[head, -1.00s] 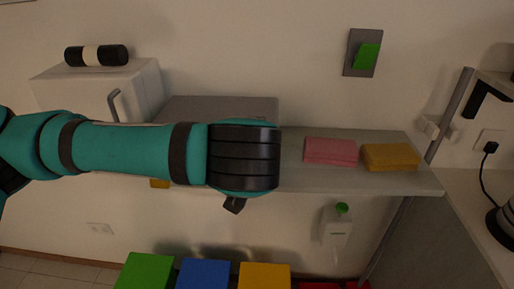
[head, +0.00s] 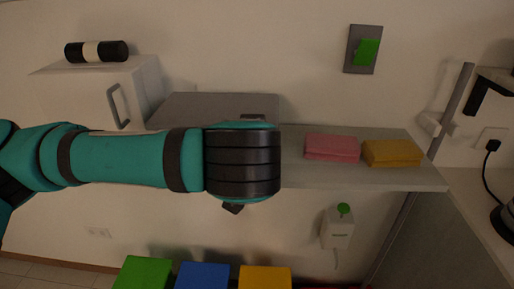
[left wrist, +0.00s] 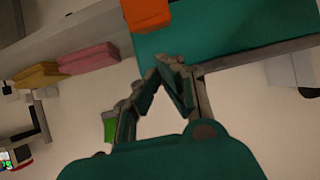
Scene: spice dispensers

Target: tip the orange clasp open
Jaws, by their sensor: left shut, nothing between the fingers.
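In the left wrist view an orange clasp (left wrist: 146,14) sits on the edge of a teal case (left wrist: 225,22) at the top of the picture. In the head view a grey top surface (head: 190,108) shows behind my left arm, which hides the clasp and most of the gripper. My right gripper is in neither view.
A pink cloth (head: 332,147) and a yellow cloth (head: 392,152) lie on the shelf (head: 310,180) to the right. A green switch (head: 366,52) is on the wall above. A white dispenser (head: 338,233) hangs below. Green, blue and yellow blocks (head: 265,277) stand at the bottom.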

